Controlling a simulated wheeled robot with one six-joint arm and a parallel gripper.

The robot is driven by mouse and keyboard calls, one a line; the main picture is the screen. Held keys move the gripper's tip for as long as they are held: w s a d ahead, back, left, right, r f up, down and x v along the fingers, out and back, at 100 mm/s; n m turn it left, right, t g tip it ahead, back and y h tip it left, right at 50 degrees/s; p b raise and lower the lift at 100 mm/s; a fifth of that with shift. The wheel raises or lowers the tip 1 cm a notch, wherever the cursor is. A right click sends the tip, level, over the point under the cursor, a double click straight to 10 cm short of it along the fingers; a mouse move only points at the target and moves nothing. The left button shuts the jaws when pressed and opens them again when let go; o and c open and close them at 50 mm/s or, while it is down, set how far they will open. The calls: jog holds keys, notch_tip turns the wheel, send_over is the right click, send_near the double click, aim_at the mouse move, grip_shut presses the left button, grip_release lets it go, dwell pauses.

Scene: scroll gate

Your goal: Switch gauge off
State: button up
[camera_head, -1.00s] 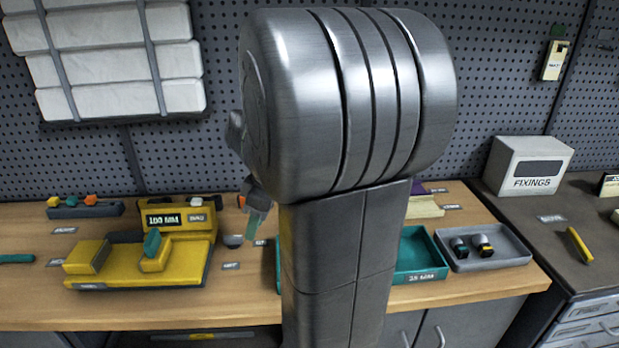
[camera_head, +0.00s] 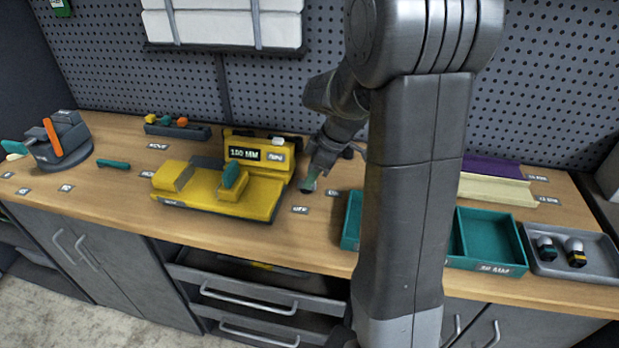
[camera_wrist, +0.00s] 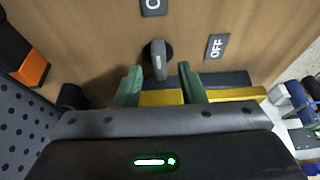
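The yellow gauge (camera_head: 275,178) stands on the wooden bench, its display reading about 150 MM, with a teal-topped slider on its bed. A small dark knob (camera_wrist: 158,58) with a white line along it stands on the bench beside the gauge. An OFF label (camera_wrist: 216,46) lies to its right in the wrist view, and a cut-off label starting with O (camera_wrist: 153,6) lies above. The OFF label also shows in the head view (camera_head: 300,209). My gripper (camera_wrist: 160,88) is open and empty, green fingertips apart, just short of the knob. In the head view my gripper (camera_head: 312,182) partly hides the knob.
Teal bins (camera_head: 490,236) and a grey tray (camera_head: 560,262) with two small parts are at the right. A grey fixture with an orange handle (camera_head: 52,136) is at the far left. An open drawer (camera_head: 250,284) juts out below the bench.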

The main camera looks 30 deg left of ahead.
jog(key=shift+x, duration=1.1)
grip_shut()
